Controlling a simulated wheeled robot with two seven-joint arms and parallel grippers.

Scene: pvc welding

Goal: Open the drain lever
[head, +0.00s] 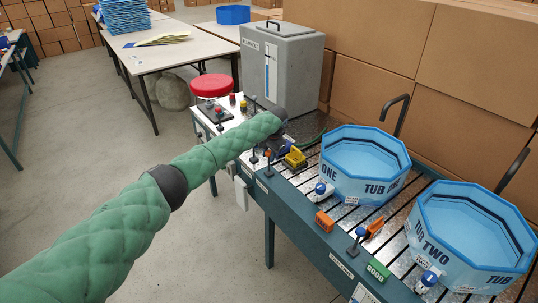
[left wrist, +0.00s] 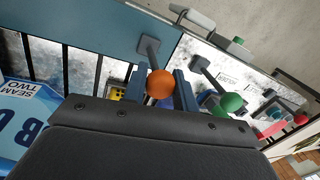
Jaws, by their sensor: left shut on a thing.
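My left gripper (head: 281,137) reaches over the bench, its sleeved arm crossing in from the left. In the left wrist view my left gripper (left wrist: 160,90) has its two fingers on either side of an orange ball knob (left wrist: 160,83), shut on it. The knob tops a lever whose grey arm (left wrist: 149,50) runs to the bench's teal front edge. A lever with a green ball knob (left wrist: 231,102) and one with a red knob (left wrist: 301,119) stand to the right, apart from the fingers. I cannot read which lever is labelled drain. My right gripper is not in view.
Tub one (head: 362,165) and tub two (head: 472,239) stand on the slotted bench to the right. A grey tank (head: 281,62) stands behind the gripper. A blue-knobbed lever (head: 361,232) and an orange block (head: 324,221) line the front edge. Cardboard boxes (head: 370,88) wall the back.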

